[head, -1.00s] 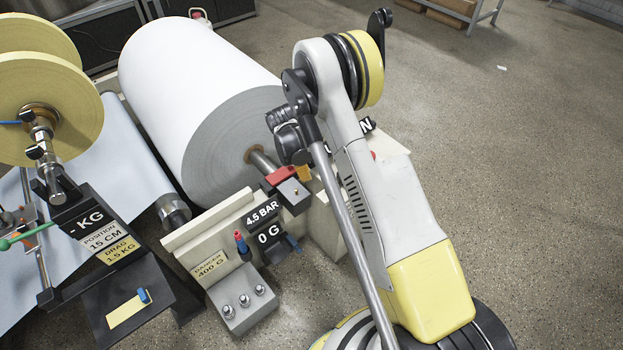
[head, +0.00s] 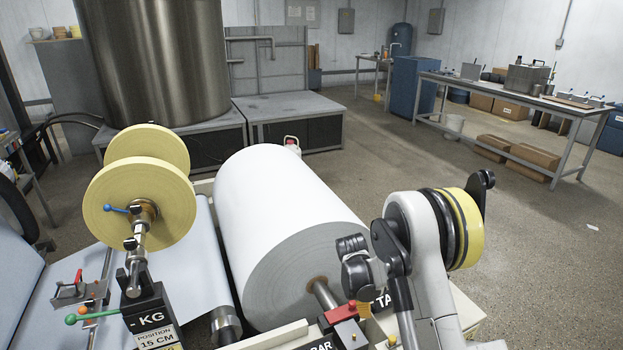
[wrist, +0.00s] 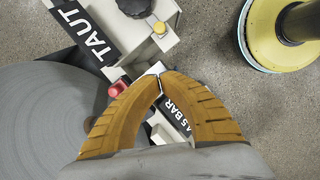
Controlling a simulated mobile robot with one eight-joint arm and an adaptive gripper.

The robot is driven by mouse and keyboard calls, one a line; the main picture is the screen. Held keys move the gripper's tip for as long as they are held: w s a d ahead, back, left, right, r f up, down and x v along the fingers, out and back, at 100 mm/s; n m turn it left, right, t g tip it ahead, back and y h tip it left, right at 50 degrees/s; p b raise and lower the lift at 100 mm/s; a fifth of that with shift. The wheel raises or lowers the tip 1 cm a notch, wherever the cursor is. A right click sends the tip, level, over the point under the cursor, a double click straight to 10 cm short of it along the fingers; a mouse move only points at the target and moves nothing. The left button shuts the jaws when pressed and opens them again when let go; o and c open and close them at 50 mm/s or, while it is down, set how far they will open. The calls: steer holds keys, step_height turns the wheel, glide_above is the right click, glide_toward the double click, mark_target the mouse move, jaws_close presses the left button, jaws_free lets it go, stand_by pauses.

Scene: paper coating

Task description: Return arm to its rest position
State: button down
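My arm (head: 428,262) is folded at the right of the head view, beside the near end of the large white paper roll (head: 285,225). My gripper's orange fingers fill the middle of the wrist view, and their tips (wrist: 160,80) meet with nothing visible between them. They are above the machine's panel, near a red block (wrist: 118,89) and a "BAR" label (wrist: 176,112). In the head view only a small orange bit of the gripper shows at the bottom edge; the rest is hidden or cut off.
Two yellow tape reels (head: 135,200) stand left of the roll. A "TAUT" sign (wrist: 85,32) and a yellow button (wrist: 159,28) are close to the gripper. A steel tank (head: 155,65) and a long bench (head: 520,90) stand farther back. The floor (head: 545,245) at right is largely open.

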steer(key=s+r+m+t+y, duration=0.1)
steer(key=s+r+m+t, duration=0.2)
steer(key=r, duration=0.8)
steer(key=s+r+m, duration=0.4)
steer(key=r, duration=0.8)
steer(key=s+a+r+m+t, duration=0.1)
steer(key=s+r+m, duration=0.3)
steer(key=s, duration=0.6)
steer(key=s+r+m+t+y, duration=0.1)
steer(key=s+r+m+t, duration=0.2)
steer(key=s, duration=0.7)
steer(key=shift+a+r+m+y, duration=0.35)
steer(key=shift+r+m, duration=0.1)
steer(key=shift+m, duration=0.65)
